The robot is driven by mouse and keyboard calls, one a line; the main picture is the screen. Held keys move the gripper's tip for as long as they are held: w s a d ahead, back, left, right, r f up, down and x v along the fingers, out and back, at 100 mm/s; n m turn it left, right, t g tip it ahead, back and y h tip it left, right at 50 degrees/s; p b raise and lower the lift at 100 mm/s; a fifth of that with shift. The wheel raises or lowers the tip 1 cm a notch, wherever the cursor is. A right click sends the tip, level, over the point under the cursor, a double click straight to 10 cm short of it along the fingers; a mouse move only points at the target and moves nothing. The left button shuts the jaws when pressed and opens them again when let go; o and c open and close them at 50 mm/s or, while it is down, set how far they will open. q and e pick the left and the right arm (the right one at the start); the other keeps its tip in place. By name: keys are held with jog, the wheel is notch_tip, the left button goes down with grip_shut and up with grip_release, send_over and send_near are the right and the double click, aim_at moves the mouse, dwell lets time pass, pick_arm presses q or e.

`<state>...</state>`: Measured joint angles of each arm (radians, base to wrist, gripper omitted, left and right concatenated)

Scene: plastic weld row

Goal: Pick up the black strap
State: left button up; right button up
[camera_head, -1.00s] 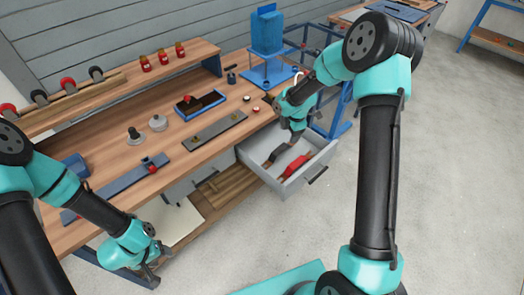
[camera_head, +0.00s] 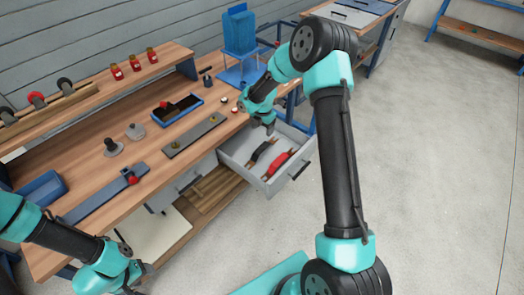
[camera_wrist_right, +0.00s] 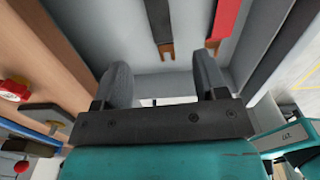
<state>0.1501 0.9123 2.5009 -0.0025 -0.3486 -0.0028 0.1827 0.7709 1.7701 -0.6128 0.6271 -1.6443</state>
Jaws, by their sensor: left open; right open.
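The black strap (camera_head: 261,151) lies in the open grey drawer (camera_head: 237,166), beside a red strap (camera_head: 281,163). In the right wrist view the black strap (camera_wrist_right: 157,18) shows at the top, with a copper-brown end, and the red strap (camera_wrist_right: 225,18) is to its right. My right gripper (camera_head: 269,131) is over the back part of the drawer, open and empty. In the right wrist view its two fingers (camera_wrist_right: 164,80) stand apart, and both straps lie beyond them, not between them. My left gripper (camera_head: 142,277) is open and empty, low in front of the bench.
Drawer walls surround the straps, with the wooden bench top (camera_head: 85,170) to the left. A blue stand (camera_head: 240,72) is behind the drawer. A black-filled blue tray (camera_head: 178,110) and a grey plate (camera_head: 195,135) lie on the bench. The floor at right is clear.

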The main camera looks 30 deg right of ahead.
aim_at(262, 148)
notch_tip(262, 148, down, 8)
jog(key=shift+f, duration=0.1)
dwell(0.4)
jog(key=shift+a+f, duration=0.1)
jog(key=shift+f, duration=2.45)
jog(key=shift+c, duration=0.4)
jog(key=c, duration=1)
jog(key=shift+o, duration=0.2)
notch_tip(262, 148, up, 10)
